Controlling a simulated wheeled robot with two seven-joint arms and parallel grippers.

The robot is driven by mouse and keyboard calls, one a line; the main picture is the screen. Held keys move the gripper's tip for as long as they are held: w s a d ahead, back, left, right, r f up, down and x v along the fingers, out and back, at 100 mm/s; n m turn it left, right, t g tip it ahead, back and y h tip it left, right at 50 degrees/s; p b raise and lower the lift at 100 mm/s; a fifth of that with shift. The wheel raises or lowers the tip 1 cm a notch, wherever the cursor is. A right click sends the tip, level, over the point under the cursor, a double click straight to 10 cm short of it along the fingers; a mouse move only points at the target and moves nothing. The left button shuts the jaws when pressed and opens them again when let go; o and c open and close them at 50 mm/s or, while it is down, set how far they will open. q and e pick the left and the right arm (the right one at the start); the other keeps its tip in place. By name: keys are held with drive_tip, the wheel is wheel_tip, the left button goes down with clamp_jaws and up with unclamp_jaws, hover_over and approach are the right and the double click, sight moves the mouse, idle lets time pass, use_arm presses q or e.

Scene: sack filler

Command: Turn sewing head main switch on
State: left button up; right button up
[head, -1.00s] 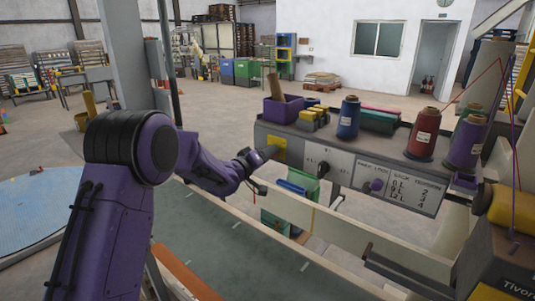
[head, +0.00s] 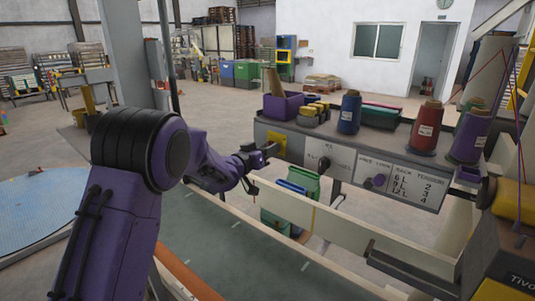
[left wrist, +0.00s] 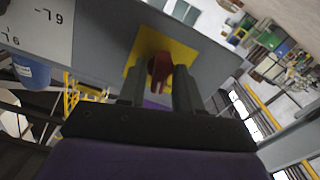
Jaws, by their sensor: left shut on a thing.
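A red switch knob (left wrist: 160,68) stands on a yellow square plate (left wrist: 172,48) on the grey panel. The plate also shows in the head view (head: 290,143), partly covered by my gripper. My left gripper (head: 270,153) is at the plate, pointing to the right in the head view. In the left wrist view its two dark fingers lie on both sides of the knob, shut on it. The knob's exact turn is hard to read, as the fingers and blur hide part of it. My right gripper is not in view.
Thread cones (head: 349,113), a purple bin (head: 281,106) and yellow items stand on top. A pale rail (head: 300,208) runs below.

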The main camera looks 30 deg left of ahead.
use_arm(q)
drive_tip(key=shift+d+f+m+b, duration=0.1)
drive_tip(key=shift+m+b, duration=3.6)
drive_tip(key=shift+m, duration=2.3)
drive_tip(key=o, duration=0.7)
drive_tip(key=shift+o, duration=0.2)
drive_tip(key=s+b, duration=0.2)
drive_tip(key=s, duration=0.8)
drive_tip(key=shift+s+a+b, duration=0.25)
drive_tip(key=shift+a+b, duration=0.05)
drive_tip(key=shift+a, duration=0.15)
